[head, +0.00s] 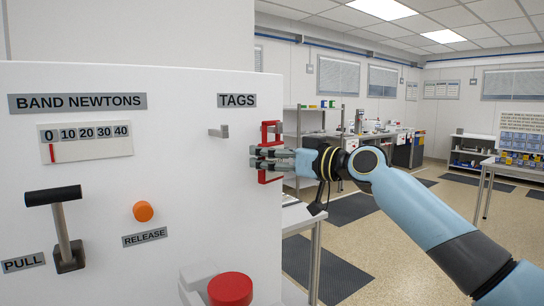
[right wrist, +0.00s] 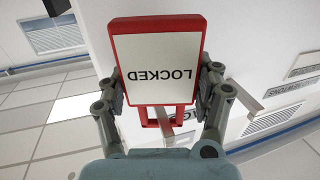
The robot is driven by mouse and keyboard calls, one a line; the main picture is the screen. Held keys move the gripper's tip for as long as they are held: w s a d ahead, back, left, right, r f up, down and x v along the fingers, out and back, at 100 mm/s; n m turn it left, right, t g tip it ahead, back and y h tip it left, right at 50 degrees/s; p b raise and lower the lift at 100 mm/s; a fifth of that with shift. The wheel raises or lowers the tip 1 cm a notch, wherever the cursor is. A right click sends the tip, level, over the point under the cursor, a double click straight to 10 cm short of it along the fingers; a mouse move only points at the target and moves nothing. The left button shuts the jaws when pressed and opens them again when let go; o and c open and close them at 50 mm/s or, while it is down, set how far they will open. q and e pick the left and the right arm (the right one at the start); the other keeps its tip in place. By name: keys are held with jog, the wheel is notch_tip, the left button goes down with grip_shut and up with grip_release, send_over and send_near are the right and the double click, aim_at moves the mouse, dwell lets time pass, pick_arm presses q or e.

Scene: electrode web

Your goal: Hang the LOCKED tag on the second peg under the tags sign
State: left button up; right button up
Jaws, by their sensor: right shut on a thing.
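The LOCKED tag (head: 264,178) is a red frame with a white face and a red loop at one end. My right gripper (head: 268,158) is shut on its sides, near the panel's right edge below and right of the TAGS sign (head: 236,101). In the right wrist view the tag (right wrist: 160,65) reads upside down between the fingers of the gripper (right wrist: 163,85). A bare grey peg (head: 219,131) sticks out under the sign, left of the tag. A grey piece shows by the loop; I cannot tell if a peg passes through it. My left gripper is out of view.
The white panel (head: 180,170) also bears a BAND NEWTONS gauge (head: 85,142), a black-handled lever (head: 62,230), an orange release button (head: 143,211) and a red knob (head: 230,289) at the bottom. Benches and shelves stand well behind. The floor at the right is open.

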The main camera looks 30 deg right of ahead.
dwell(0.3)
jog(key=o, duration=1.4)
jog(key=shift+c, duration=0.2)
jog(key=shift+s, duration=0.1)
